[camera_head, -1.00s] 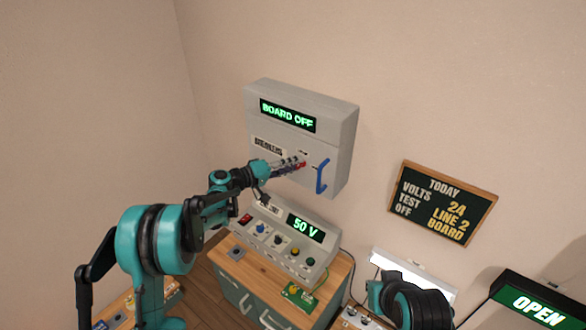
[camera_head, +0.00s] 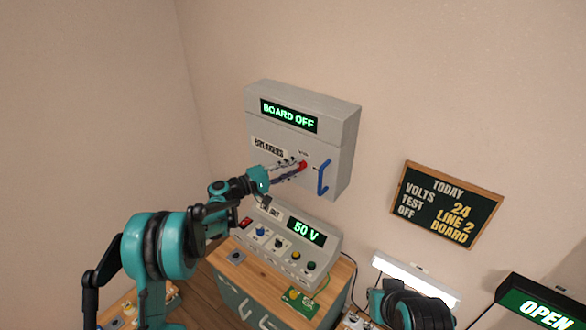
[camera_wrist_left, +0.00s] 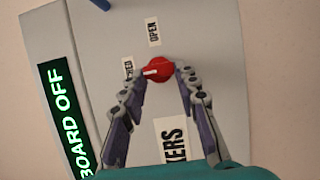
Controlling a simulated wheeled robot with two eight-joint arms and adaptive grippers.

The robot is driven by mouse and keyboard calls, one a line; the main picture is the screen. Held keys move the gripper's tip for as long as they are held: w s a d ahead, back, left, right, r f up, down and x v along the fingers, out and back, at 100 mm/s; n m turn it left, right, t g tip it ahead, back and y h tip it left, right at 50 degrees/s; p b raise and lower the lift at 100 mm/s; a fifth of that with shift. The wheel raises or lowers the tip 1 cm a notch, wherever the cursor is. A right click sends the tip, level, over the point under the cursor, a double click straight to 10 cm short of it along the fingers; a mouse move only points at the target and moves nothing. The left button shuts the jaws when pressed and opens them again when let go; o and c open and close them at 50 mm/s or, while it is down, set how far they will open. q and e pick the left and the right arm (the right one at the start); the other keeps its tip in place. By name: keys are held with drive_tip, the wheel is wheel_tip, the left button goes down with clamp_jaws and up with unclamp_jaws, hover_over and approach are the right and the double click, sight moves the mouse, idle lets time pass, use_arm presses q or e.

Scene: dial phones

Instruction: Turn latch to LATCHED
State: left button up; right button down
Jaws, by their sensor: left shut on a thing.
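The latch is a round red knob (camera_head: 303,165) on the front of the grey wall box (camera_head: 345,135). In the left wrist view the red knob (camera_wrist_left: 161,66) has a white pointer mark aimed left, toward a label (camera_wrist_left: 128,70) reading "CHED", partly hidden by a finger. An "OPEN" label (camera_wrist_left: 153,31) is above the knob. My left gripper (camera_wrist_left: 159,73) is shut on the knob, one fingertip at each side. It also shows in the head view (camera_head: 299,167). My right gripper is not in view; only part of that arm shows at the bottom.
The box display (camera_head: 289,115) reads "BOARD OFF". A blue handle (camera_head: 323,177) is close right of the knob. Below, a console (camera_head: 290,250) showing "50 V" stands on a wooden-topped cabinet (camera_head: 250,272). A chalkboard (camera_head: 447,204) hangs at right.

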use_arm(q)
drive_tip(key=o, duration=1.2)
drive_tip(key=shift+c, duration=0.2)
drive_tip(key=v, duration=1.2)
